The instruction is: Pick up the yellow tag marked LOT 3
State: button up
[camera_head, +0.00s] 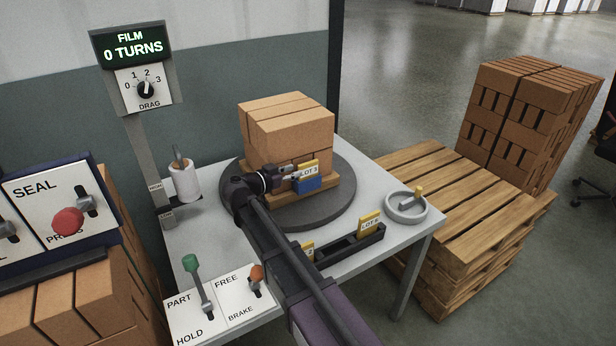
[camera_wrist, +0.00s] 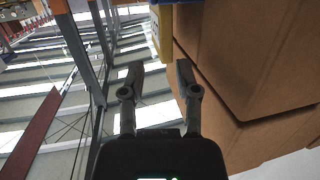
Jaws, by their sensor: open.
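The yellow LOT 3 tag (camera_head: 310,168) stands at the front of the brick stack on the turntable, with a blue block (camera_head: 308,185) just below it. My gripper (camera_head: 291,175) is open and close to the tag's left side in the head view. In the wrist view my gripper (camera_wrist: 157,72) has its fingers apart with nothing between them. A yellow edge (camera_wrist: 162,35), which looks like the tag, shows beyond the fingertips, nearer the right finger. I cannot tell whether a finger touches the tag or the bricks.
A black rack (camera_head: 352,246) with other yellow tags, partly behind my arm, stands in front. A grey dish (camera_head: 407,216) is at right. Levers and a white roll (camera_head: 184,182) are at left.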

aim_at(301, 168)
jog(key=shift+b+x, duration=0.4)
jog(key=shift+x, duration=2.55)
grip_shut()
